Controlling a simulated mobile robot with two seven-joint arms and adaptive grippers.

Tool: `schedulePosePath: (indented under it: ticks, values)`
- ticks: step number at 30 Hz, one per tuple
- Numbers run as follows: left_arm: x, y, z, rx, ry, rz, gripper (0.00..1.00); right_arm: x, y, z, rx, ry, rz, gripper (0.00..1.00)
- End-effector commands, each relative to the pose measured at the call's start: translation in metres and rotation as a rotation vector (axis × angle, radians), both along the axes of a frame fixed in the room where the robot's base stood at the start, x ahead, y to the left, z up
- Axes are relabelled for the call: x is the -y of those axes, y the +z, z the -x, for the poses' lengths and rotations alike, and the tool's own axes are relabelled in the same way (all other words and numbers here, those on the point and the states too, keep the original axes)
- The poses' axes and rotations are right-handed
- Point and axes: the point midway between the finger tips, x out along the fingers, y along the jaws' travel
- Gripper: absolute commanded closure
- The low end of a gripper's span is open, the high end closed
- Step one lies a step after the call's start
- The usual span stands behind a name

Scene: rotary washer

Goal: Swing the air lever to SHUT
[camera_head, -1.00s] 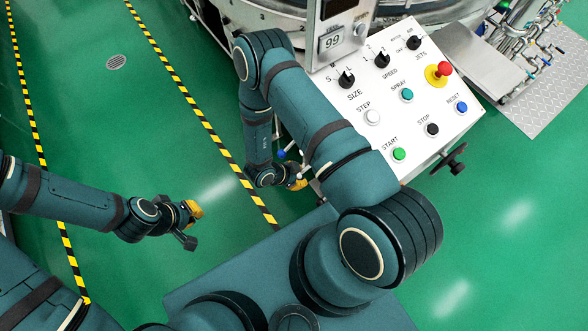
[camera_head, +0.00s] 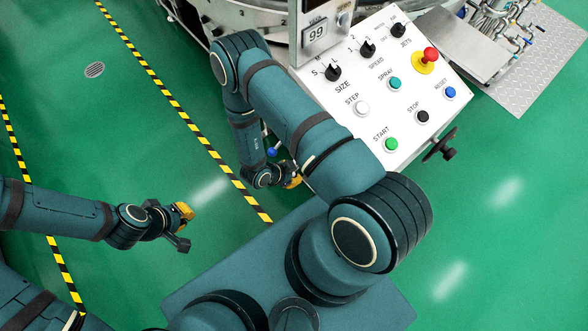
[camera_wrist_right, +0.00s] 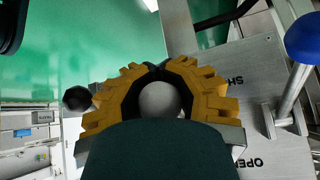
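The air lever is a metal rod with a blue ball knob (camera_wrist_right: 304,38) at the right of the right wrist view. It stands beside a grey plate (camera_wrist_right: 215,65) lettered SHUT, partly covered, and OPEN. In the head view the blue knob (camera_head: 272,152) shows just left of the control panel. My right gripper (camera_wrist_right: 155,70) has its yellow-sided fingers drawn together, apart from the knob and to its left. A pale round shape shows inside the fingers' arch; I cannot tell what it is. My left gripper (camera_head: 183,228) hangs over open floor, away from the machine.
The control panel (camera_head: 375,115) with buttons and selector knobs lies right of my right arm. A black handle (camera_head: 440,146) sticks out from its right side. Pipework (camera_head: 500,20) stands at top right. The green floor (camera_head: 150,120) at left is clear.

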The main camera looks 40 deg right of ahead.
Motion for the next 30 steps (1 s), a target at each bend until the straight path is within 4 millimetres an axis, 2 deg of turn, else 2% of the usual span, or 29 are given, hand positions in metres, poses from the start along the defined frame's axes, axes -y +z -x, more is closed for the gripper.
schedulePosePath:
  ticks: [1,19,24,25,30]
  values:
    - [0.0,-0.0001,0.0,0.0,0.0,0.0,1.0,-0.0068,-0.0005,-0.0053,0.01,0.008,-0.014,1.0]
    - [0.0,-0.0001,0.0,0.0,0.0,0.0,1.0,-0.0068,-0.0003,-0.0065,0.012,0.009,-0.014,1.0]
    - [0.0,-0.0001,0.0,0.0,0.0,0.0,1.0,-0.006,-0.0003,-0.0054,0.01,0.008,-0.012,0.39]
    - [0.0,-0.0001,0.0,0.0,0.0,0.0,1.0,-0.0055,-0.0003,-0.0049,0.009,0.007,-0.011,0.33]
    - [0.0,-0.0001,0.0,0.0,0.0,0.0,1.0,-0.0037,-0.0003,-0.0031,0.006,0.004,-0.008,0.33]
